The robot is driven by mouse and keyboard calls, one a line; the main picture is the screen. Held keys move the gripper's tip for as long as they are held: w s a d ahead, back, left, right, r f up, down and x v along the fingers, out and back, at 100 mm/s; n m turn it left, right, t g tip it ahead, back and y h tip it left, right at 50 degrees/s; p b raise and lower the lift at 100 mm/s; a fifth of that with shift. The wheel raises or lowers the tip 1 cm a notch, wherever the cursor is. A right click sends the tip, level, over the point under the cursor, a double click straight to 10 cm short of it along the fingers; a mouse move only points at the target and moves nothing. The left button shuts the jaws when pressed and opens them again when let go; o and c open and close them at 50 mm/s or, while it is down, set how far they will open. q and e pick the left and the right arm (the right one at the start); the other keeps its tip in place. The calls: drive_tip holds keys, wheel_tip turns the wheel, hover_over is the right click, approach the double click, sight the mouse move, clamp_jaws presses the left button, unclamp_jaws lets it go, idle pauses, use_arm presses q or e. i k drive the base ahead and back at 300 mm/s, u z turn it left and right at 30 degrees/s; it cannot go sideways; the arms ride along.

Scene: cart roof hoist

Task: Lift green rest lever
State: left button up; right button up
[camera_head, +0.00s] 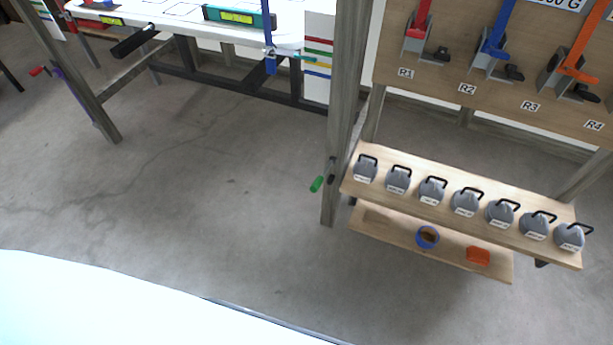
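A small lever with a green grip (317,184) sticks out to the left from the lower part of a grey wooden post (335,120). The green grip hangs slightly downward, and a dark fitting joins it to the post. Neither of my grippers shows in the head view, so nothing is seen touching the lever.
A shelf (400,199) with several grey weights stands right of the post. A lower shelf (380,228) holds a blue ring (428,237) and an orange block (478,256). A panel (450,75) carries coloured levers. A white table (180,20) stands behind. The floor (200,170) left of the post is clear.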

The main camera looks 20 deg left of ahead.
sight(315, 185)
drive_tip(key=u, duration=2.7)
drive_tip(key=k, duration=1.65)
drive_tip(key=z, duration=1.35)
